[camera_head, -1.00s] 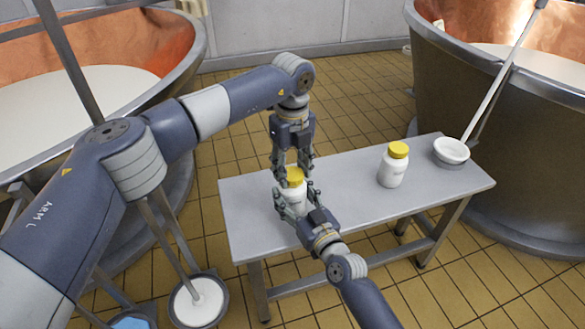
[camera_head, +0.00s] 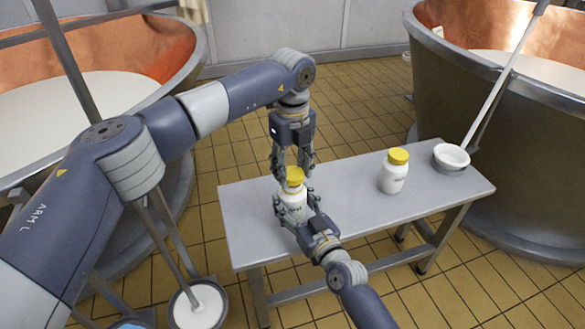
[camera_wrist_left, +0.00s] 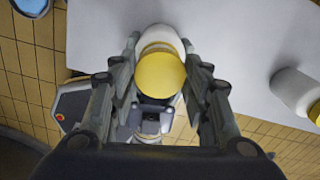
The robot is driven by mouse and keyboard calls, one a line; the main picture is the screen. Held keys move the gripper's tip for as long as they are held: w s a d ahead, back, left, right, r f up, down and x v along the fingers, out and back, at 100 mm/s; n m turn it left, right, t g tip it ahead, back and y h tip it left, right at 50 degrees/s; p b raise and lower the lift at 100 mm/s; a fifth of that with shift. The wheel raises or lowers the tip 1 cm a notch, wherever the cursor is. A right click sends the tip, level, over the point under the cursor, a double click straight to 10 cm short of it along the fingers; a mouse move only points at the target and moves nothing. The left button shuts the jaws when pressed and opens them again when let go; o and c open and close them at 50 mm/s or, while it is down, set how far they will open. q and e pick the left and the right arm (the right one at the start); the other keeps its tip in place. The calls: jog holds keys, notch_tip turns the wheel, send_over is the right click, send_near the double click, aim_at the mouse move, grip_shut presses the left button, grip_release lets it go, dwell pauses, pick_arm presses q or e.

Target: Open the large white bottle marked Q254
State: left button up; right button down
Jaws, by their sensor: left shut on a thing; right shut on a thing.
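A white bottle (camera_head: 296,209) with a yellow cap (camera_head: 294,176) stands upright at the left part of the grey table (camera_head: 345,183). Dark print shows on its front but is too small to read. My left gripper (camera_head: 292,181) points down from above, shut on the yellow cap. My right gripper (camera_head: 297,203) is shut on the white body from the near side, below the cap. In the left wrist view the round cap (camera_wrist_left: 161,73) sits between my left fingers, with part of the white body (camera_wrist_left: 159,36) behind it.
A second white bottle (camera_head: 394,172) with a yellow cap stands further right on the table. A white bowl-shaped ladle (camera_head: 451,157) with a long handle rests at the right end. Copper vats (camera_head: 500,130) flank the table. A ladle (camera_head: 198,303) hangs at the lower left.

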aim_at(293, 173)
pick_arm(q)
jog(key=shift+r, duration=2)
pick_arm(e)
jog(key=shift+c, duration=2.4)
grip_release()
